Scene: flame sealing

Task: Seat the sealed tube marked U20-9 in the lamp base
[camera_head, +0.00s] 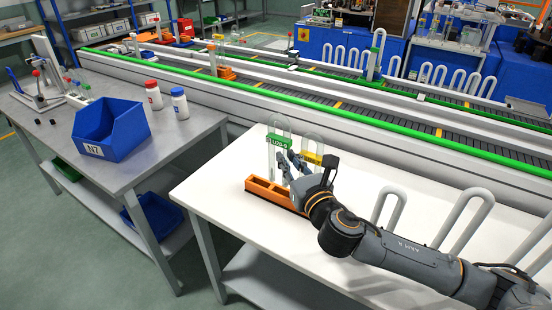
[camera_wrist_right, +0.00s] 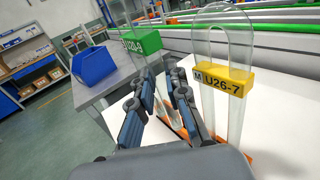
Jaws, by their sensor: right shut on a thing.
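The glass U-shaped tube with the green tag U20-9 (camera_head: 278,142) stands roughly upright over the orange lamp base (camera_head: 262,191) on the white table. Its green tag also shows in the right wrist view (camera_wrist_right: 142,43). My right gripper (camera_head: 286,168) is shut on this tube below the tag; its fingers (camera_wrist_right: 160,98) flank the glass in the wrist view. The fingers hide part of the tube's lower legs, and I cannot tell whether their ends are inside the base. My left gripper is not in view.
Another U-tube with a yellow tag U26-7 (camera_wrist_right: 224,78) stands close to the right of my gripper. Bent white tubes (camera_head: 388,208) stand farther right. A blue bin (camera_head: 110,128) and two bottles (camera_head: 179,104) are on the grey table. The white table's front left is clear.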

